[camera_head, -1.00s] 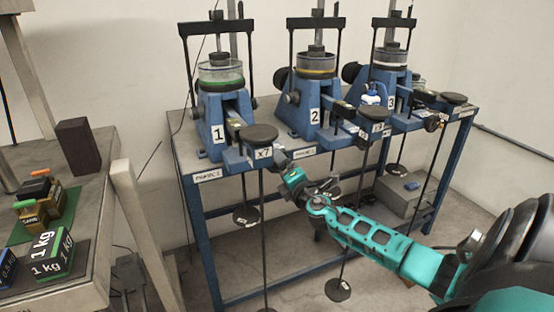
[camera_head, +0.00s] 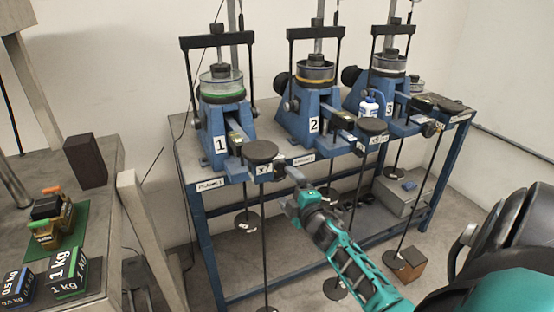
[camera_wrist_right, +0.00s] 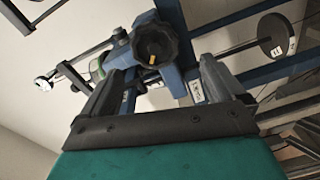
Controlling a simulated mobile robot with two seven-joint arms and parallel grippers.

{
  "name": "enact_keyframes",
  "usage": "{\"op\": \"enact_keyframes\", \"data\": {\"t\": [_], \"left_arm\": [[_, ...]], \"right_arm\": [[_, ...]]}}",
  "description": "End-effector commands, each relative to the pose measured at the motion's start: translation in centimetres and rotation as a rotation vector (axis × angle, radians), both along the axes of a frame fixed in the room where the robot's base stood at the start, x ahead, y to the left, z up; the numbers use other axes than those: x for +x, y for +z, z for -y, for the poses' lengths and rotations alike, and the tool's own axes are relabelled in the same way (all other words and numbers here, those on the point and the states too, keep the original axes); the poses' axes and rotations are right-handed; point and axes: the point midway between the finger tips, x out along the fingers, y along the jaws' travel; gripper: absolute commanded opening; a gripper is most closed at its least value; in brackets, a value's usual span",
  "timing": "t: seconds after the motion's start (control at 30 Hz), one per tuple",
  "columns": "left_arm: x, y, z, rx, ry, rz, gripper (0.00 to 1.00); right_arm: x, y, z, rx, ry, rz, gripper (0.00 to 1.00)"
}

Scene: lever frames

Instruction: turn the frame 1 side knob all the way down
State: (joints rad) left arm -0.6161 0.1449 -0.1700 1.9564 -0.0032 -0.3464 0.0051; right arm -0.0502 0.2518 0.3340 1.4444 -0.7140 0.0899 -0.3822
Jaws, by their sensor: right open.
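Frame 1 (camera_head: 219,117) is the blue lever frame with the number 1 plate, at the left end of the blue bench. A dark knob (camera_head: 279,171) sits at its front lever end, beside the round black x7 disc (camera_head: 260,151). My right gripper (camera_head: 291,186) is just in front of that knob. In the right wrist view a black lobed knob (camera_wrist_right: 155,43) with an orange mark lies ahead of the open right fingers (camera_wrist_right: 157,76), roughly between their tips. I cannot tell whether they touch it. My left gripper is out of view.
Frame 2 (camera_head: 313,104) and frame 3 (camera_head: 382,91) stand to the right on the same bench (camera_head: 191,165). Thin hanging rods with disc weights (camera_head: 247,222) drop in front of it. A side table with 1 kg blocks (camera_head: 67,267) is at the left.

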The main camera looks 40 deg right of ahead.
Motion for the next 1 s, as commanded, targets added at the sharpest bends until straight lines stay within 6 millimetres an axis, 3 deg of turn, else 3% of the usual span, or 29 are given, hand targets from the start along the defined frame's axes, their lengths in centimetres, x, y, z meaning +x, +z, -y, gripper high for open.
{"op": "enact_keyframes", "data": {"t": [0.13,0.27,0.97,1.0], "left_arm": [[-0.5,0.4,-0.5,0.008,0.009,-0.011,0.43],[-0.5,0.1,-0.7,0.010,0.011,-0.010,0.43],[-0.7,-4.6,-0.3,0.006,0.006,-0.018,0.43],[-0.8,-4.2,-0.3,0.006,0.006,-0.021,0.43]], "right_arm": [[-1.2,0.4,-0.1,0.087,-0.025,0.057,0.96],[-1.1,0.2,0.1,0.099,-0.029,0.071,0.96],[8.2,-0.1,3.0,0.095,-0.029,0.070,0.96],[7.9,0.1,2.9,0.097,-0.028,0.067,0.92]]}}
